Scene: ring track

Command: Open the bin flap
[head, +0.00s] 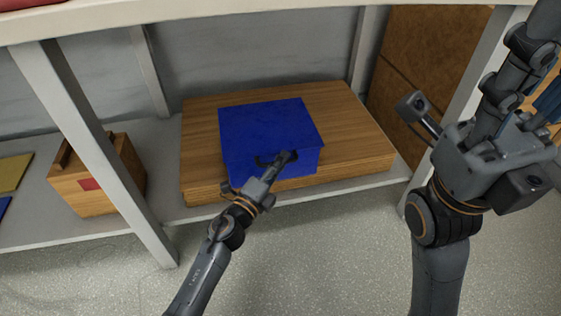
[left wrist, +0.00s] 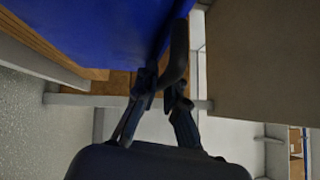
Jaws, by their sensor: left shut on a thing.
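The blue bin (head: 262,120) rests on a wooden board on the shelf, its front towards me. A dark handle (head: 262,161) sits on its front side; in the left wrist view it is a dark curved bar (left wrist: 179,48) beside the blue surface. My left gripper (head: 287,157) reaches the bin's front and is shut on the handle; in the left wrist view its fingers (left wrist: 164,92) close around the bar's lower end. The gripper hides part of the bin's front, and I cannot tell how far the flap stands open. My right gripper (head: 505,115) is raised at the right, away from the bin.
The wooden board (head: 350,120) lies under the bin. A wooden box with a red patch (head: 90,184) stands to the left, behind a grey shelf post (head: 100,150). Another post borders the shelf on the right. The speckled floor (head: 320,250) in front is clear.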

